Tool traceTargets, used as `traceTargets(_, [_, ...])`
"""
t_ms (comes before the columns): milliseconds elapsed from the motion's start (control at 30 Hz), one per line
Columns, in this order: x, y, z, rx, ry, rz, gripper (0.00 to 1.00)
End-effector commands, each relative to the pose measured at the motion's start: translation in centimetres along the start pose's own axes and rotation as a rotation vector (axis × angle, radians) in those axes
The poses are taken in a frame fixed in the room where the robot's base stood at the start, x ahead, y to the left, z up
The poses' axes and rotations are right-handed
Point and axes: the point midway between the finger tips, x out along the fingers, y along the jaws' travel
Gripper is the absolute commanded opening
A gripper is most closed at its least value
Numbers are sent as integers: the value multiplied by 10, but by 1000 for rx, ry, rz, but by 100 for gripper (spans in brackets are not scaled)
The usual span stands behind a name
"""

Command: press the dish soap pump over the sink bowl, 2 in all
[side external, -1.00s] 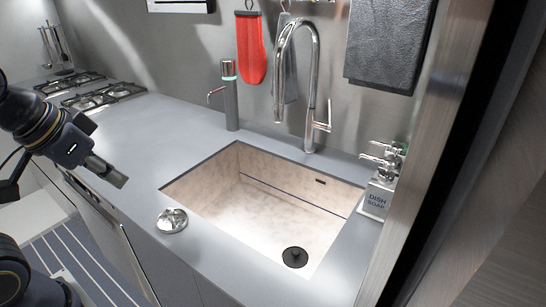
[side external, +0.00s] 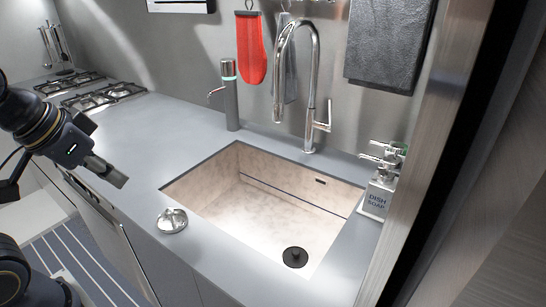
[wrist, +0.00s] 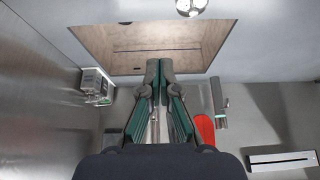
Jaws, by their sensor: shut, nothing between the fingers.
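The dish soap dispenser (side external: 377,200) stands upright on the counter at the right end of the sink, with a dark "DISH SOAP" label and metal pump tops (side external: 380,160). It also shows at the left of the wrist view (wrist: 95,84). The sink bowl (side external: 265,215) is beige and looks empty; it also shows at the top of the wrist view (wrist: 150,50). My gripper (side external: 121,181) is shut and empty, above the counter's front edge at the left, well apart from the dispenser. Its fingertips meet in the wrist view (wrist: 159,67).
A tall chrome faucet (side external: 310,90) rises behind the sink. A dark cylindrical dispenser (side external: 230,100) stands left of it. A silver round object (side external: 172,220) sits on the front counter. A red mitt (side external: 250,50) and a dark towel (side external: 390,45) hang behind. A stove (side external: 90,90) is at left.

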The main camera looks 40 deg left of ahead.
Motion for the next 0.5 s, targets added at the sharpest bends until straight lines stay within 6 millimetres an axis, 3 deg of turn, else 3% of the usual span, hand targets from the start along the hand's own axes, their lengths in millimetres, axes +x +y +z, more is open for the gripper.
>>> traceTargets(333, [0, 0, -6, 40, 30, 1, 0])
traceTargets(433, [-7, 8, -37, 83, 158, 29, 0])
traceTargets(500, [-25, 16, -79, 106, 322, 58, 0])
